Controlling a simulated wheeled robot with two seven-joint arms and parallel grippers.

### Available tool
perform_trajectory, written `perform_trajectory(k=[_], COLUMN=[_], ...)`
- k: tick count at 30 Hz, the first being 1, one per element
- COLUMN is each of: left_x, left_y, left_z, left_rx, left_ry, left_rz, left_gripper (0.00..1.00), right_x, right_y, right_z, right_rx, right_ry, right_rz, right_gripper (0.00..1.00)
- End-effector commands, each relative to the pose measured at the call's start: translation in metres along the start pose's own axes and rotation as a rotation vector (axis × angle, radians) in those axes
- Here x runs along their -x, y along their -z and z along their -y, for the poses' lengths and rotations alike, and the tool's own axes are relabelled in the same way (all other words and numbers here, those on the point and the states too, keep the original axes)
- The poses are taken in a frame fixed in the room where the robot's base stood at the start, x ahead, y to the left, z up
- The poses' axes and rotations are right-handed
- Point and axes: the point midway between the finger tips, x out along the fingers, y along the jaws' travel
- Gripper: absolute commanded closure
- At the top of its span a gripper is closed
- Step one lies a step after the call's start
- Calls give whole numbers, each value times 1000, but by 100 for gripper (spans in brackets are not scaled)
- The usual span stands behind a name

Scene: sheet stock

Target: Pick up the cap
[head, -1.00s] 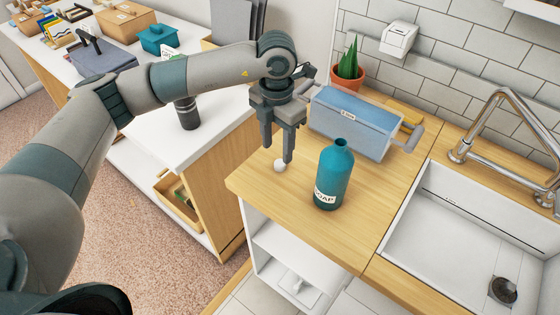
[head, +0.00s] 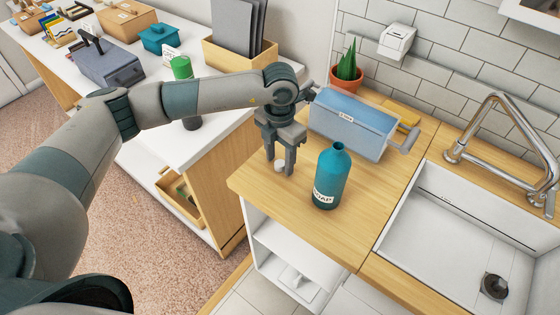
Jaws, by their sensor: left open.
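The cap (head: 280,165) is a small white round piece on the wooden counter, left of the teal soap bottle (head: 331,172). The bottle stands upright with no cap on its neck. My left gripper (head: 280,168) points down over the cap, its two fingers apart on either side of it as seen here. The fingers partly cover the view around the cap, and I cannot tell whether they touch it. My right gripper is not in view.
A blue lidded box (head: 351,124) with a grey handle stands close behind the gripper. A potted plant (head: 345,70) is at the wall. The sink (head: 460,225) is to the right. The counter (head: 310,225) is clear in front of the bottle.

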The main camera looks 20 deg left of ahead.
Motion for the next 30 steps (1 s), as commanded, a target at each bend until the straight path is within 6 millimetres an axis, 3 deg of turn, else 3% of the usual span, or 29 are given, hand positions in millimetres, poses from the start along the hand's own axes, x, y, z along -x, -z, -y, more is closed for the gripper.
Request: perform_trajectory(k=[14, 20, 30], left_x=[-2, -1, -1], left_y=[0, 0, 0], left_z=[0, 0, 0], left_rx=[0, 0, 0], left_ry=[0, 0, 1], left_rz=[1, 1, 1], left_gripper=[54, 97, 98], right_x=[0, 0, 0], right_y=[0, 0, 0], right_z=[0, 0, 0], right_rx=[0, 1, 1], right_ry=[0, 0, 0], right_rz=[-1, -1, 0], right_gripper=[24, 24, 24])
